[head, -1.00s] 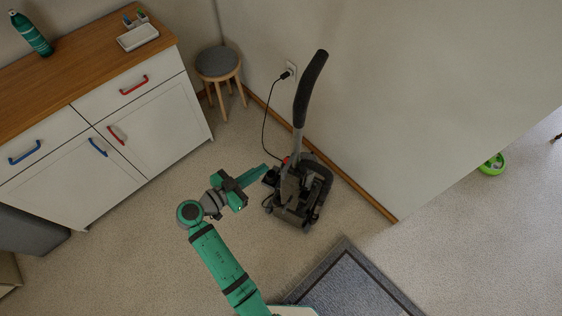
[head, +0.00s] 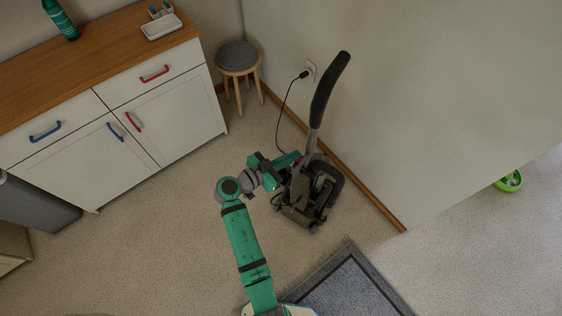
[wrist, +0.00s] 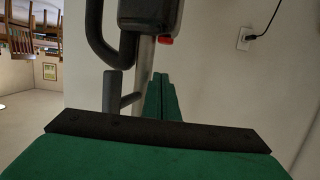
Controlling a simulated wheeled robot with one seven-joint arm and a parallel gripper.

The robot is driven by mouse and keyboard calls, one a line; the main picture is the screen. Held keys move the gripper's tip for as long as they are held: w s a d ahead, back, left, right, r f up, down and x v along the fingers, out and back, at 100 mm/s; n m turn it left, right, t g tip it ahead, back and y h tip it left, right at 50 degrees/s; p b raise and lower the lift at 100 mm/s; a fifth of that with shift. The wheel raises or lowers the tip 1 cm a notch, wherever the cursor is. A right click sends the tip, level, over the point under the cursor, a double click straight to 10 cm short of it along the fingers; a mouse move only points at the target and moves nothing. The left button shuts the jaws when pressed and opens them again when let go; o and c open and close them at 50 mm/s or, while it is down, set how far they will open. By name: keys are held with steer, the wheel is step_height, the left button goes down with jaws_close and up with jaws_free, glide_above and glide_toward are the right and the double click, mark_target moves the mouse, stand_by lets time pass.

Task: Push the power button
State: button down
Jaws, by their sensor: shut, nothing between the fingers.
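A dark upright floor-cleaning machine (head: 312,192) with a long black handle stands by the wall. A small red button (wrist: 165,39), likely the power button, shows on its dark body in the wrist view. In the head view only a speck of red shows there, close to my fingers. My green gripper (head: 297,155) is shut and empty, its tips beside the base of the handle. In the wrist view my shut fingers (wrist: 159,78) point forward, with the tips below the red button in the picture. I cannot tell whether they touch the machine.
A black cord runs from the machine to a wall outlet (head: 309,70). A grey-topped stool (head: 238,57) and a white cabinet (head: 165,110) stand to the left. A rug (head: 350,285) lies in front. The carpet between cabinet and machine is clear.

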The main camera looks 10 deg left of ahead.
mark_target(297, 163)
steer(key=f, duration=0.3)
steer(key=shift+w+d, duration=0.35)
steer(key=shift+w, duration=0.05)
steer(key=shift+f, duration=0.65)
steer(key=shift+s+f, duration=0.15)
steer(key=shift+f, duration=0.85)
step_height(297, 163, up, 4)
steer(key=shift+r, duration=0.15)
steer(key=v, duration=1)
steer(key=shift+r, duration=0.4)
